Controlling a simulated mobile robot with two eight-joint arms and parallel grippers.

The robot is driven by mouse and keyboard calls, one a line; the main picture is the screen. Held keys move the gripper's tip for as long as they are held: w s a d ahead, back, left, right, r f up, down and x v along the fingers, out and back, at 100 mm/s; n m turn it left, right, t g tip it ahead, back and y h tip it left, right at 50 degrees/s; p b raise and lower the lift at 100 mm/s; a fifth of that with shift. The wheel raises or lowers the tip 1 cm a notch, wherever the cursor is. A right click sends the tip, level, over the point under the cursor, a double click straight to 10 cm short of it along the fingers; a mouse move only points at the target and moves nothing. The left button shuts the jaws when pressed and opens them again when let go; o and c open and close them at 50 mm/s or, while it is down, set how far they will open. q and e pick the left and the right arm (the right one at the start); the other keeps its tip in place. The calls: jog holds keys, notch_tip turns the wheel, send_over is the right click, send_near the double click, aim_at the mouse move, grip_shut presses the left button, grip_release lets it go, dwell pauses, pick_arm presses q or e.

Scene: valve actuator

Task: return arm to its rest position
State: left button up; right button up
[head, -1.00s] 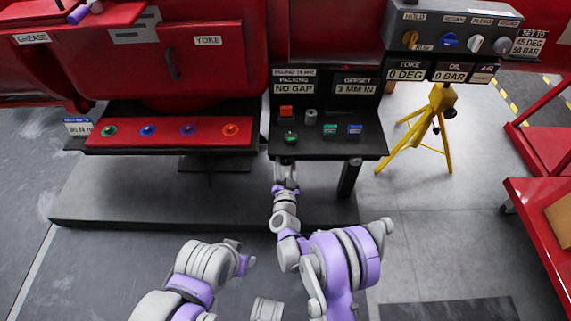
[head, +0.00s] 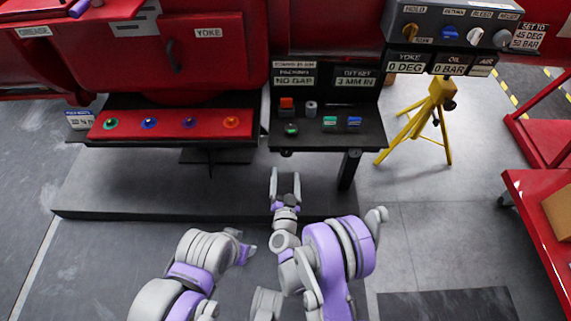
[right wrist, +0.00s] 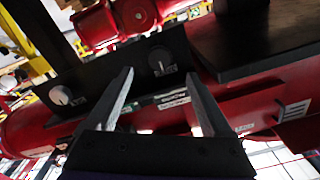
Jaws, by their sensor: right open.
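My right gripper (head: 286,184) is open and empty in front of the small black table (head: 360,142), below its front edge and apart from it. Its two fingers also show spread with nothing between them in the right wrist view (right wrist: 158,105). My right arm (head: 335,255) reaches up from the bottom of the head view. My left arm (head: 205,255) is bent at the lower left. The end of the left arm shows only in part, so its jaws cannot be read.
A yellow tripod (head: 437,105) and red cart (head: 540,215) stand right.

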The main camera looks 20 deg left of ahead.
pick_arm(q)
jog(key=shift+r, duration=0.1)
pick_arm(e)
jog(key=shift+v, duration=1.05)
jog(key=w+d+r+n+g+y, duration=0.1)
jog(key=w+d+r+n+g, duration=0.2)
jog(key=r, duration=0.5)
jog(key=s+d+r+g, duration=0.3)
jog(key=s+d+r, duration=0.15)
jog(key=d, duration=0.55)
jog(key=s+d+m+g+h, duration=0.1)
jog(key=s+d+g+h, duration=0.2)
jog(key=s+d, duration=0.75)
jog(key=s+d+g+h, duration=0.35)
jog(key=s+d, duration=0.45)
jog(key=s, duration=0.6)
pick_arm(q)
notch_tip(320, 180, up, 25)
jog(key=w+t+p, duration=0.1)
jog(key=p, duration=2.1)
jog(key=shift+w, duration=0.15)
pick_arm(e)
notch_tip(320, 180, up, 25)
jog(key=shift+w+d, duration=0.35)
jog(key=shift+w, duration=0.1)
